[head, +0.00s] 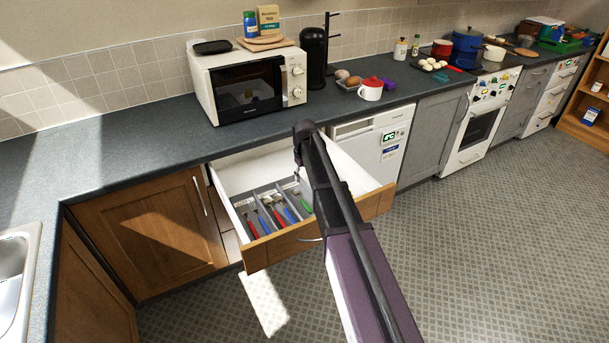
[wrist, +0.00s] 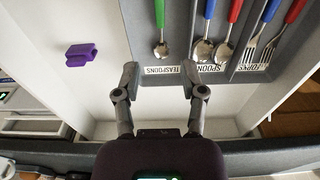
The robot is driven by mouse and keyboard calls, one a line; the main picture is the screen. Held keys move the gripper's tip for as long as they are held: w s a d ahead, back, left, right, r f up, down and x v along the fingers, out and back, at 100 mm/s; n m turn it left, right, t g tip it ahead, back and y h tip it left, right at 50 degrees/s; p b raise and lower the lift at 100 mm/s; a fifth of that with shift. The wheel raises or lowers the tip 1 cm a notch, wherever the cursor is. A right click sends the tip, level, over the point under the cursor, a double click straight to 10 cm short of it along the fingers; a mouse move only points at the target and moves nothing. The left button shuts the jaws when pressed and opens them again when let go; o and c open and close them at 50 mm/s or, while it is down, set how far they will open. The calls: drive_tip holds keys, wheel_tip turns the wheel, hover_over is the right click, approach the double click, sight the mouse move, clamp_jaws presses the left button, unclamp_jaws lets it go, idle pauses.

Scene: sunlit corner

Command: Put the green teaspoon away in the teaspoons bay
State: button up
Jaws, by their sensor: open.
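The green teaspoon (wrist: 161,49) lies in the teaspoons bay (wrist: 142,28) of the grey cutlery tray, its bowl toward the TEASPOONS label and its handle running out of the wrist view at the top. Its green handle also shows in the head view (head: 306,206). My gripper (wrist: 164,88) is open and empty, its two fingers apart at the labelled end of the tray, just short of the teaspoon's bowl. Nothing is between the fingers except the tray edge below. In the head view my arm hides part of the drawer.
The drawer (head: 283,241) is pulled open under the counter. Beside the teaspoon lie spoons (wrist: 205,47) with blue and red handles and forks (wrist: 269,46). A purple object (wrist: 81,55) rests on the white drawer floor beside the tray. A microwave (head: 248,85) stands on the counter above.

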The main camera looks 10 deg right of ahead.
drive_tip(key=shift+r, duration=0.15)
idle(0.6)
drive_tip(key=s+m, duration=0.3)
drive_tip(key=s, duration=2.6)
drive_tip(key=shift+m, duration=0.3)
drive_tip(key=shift+w+d, duration=0.1)
